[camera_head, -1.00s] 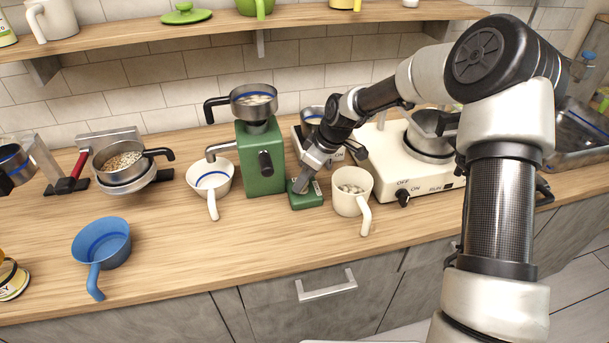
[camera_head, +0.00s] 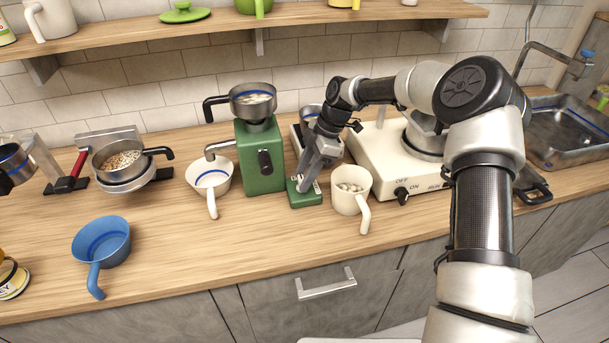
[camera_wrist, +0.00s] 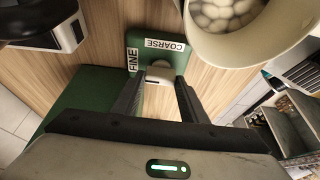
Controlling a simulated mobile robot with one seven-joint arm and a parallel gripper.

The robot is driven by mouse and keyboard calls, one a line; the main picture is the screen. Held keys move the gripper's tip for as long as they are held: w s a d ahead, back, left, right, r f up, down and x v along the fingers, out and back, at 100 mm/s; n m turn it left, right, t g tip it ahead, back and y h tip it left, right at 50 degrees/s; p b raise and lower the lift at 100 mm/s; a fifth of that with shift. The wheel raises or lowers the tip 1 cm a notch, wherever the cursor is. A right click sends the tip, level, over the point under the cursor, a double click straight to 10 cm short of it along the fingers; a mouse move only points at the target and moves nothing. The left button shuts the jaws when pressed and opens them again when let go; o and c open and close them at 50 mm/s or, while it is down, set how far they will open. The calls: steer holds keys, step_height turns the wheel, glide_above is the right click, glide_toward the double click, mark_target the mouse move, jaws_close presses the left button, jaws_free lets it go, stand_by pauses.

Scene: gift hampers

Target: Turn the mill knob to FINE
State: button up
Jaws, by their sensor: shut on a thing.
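The green mill (camera_head: 261,160) stands on the counter with a pan of pale pieces on top and a black crank knob on its front. Its small green control block (camera_head: 306,199) sits to its right. In the wrist view the block (camera_wrist: 152,40) carries a FINE label at its left and a COARSE label along its far edge. The pale mill knob (camera_wrist: 159,73) is between my fingertips. My gripper (camera_wrist: 160,82) is shut on it from above; it also shows in the head view (camera_head: 309,184). I cannot tell which label the knob points to.
A cream mug (camera_head: 350,190) of pale pieces stands close to the right of the block. A white pan (camera_head: 212,177) is left of the mill. A cream hot plate (camera_head: 385,165) is at the right. A blue pan (camera_head: 103,243) is front left; the front counter middle is clear.

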stand_by(0.3)
steer(key=o, duration=1)
steer(key=shift+o, duration=0.2)
steer(key=v, duration=1.7)
steer(key=shift+r, duration=0.2)
steer(key=shift+w, duration=0.1)
